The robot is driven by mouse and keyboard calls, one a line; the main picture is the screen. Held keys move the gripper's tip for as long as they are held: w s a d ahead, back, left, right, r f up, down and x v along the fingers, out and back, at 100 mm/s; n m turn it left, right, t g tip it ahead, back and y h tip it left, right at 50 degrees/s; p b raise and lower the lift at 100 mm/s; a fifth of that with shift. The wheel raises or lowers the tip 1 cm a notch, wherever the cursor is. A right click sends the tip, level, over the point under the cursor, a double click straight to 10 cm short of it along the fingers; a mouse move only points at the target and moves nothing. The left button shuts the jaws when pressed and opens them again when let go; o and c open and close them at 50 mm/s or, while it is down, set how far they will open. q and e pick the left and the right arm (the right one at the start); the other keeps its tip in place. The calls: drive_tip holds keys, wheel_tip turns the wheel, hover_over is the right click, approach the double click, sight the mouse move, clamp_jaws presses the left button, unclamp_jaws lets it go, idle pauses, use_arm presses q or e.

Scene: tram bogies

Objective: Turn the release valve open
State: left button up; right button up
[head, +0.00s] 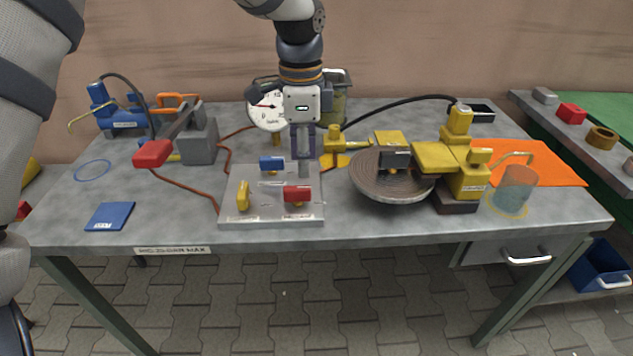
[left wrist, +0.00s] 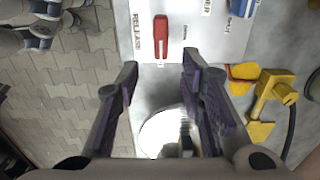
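The red valve handle (head: 298,194) is at the front right of the grey valve panel (head: 270,211). In the left wrist view the red handle (left wrist: 161,37) lies beside a label reading RELEASE, ahead of my fingertips. My left gripper (head: 303,153) points down over the back right part of the panel, behind the red handle. In the left wrist view my left gripper (left wrist: 158,78) has its fingers wide apart, with nothing held between them. They appear clear of the red handle. My right gripper is not in view.
The panel also bears a blue handle (head: 272,163) and a yellow handle (head: 243,195). A dial gauge (head: 267,108) stands behind. A round ridged disc (head: 392,181) and a yellow tool (head: 465,165) are close on the right. A red-ended lever (head: 154,154) is on the left.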

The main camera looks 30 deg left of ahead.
sight(306, 187)
use_arm(q)
wheel_tip(306, 187, down, 8)
drive_tip(key=shift+w+r, duration=0.1)
clamp_jaws()
